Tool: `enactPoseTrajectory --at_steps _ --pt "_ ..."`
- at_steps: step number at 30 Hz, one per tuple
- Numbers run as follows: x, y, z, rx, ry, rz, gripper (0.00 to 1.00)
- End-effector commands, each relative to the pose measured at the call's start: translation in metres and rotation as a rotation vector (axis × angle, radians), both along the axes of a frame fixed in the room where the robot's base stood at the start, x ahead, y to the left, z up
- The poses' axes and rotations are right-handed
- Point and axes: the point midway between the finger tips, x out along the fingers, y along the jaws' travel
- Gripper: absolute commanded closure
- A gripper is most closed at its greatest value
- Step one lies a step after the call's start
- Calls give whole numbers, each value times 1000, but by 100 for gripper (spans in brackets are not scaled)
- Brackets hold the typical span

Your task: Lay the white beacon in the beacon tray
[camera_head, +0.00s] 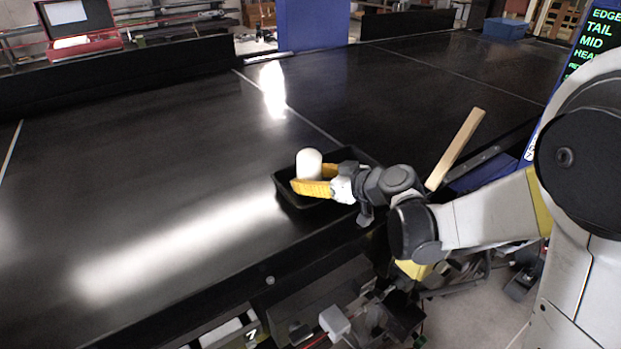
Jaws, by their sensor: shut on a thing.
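The white beacon (309,163) is a small rounded white cylinder, standing about upright. My gripper (313,181) has yellow fingers and is shut on the beacon. The beacon tray (285,188) is a black, shallow, open box on the near edge of the dark belt. The beacon and fingers are over or within the tray's outline. The beacon's lower end is hidden by the near finger, so I cannot tell whether it touches the tray floor. My gripper and wrist cover the tray's right part.
A wooden bar (455,149) lies at the belt's near edge, right of the tray. A blue box (505,29) sits far back right. A blue post (312,25) and a red case (80,30) stand behind. The belt (150,150) left of the tray is clear.

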Motion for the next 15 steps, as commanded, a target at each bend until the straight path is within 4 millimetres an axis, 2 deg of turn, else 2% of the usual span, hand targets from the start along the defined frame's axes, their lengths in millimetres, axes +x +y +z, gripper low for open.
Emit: enactPoseTrajectory --at_steps 4,5,6,7,15 --pt "0 0 -4 0 0 0 81" --pt "0 0 -4 0 0 0 37" --pt "0 0 -3 0 0 0 25" --pt "0 0 -3 0 0 0 22" --pt "0 0 -2 0 0 0 22"
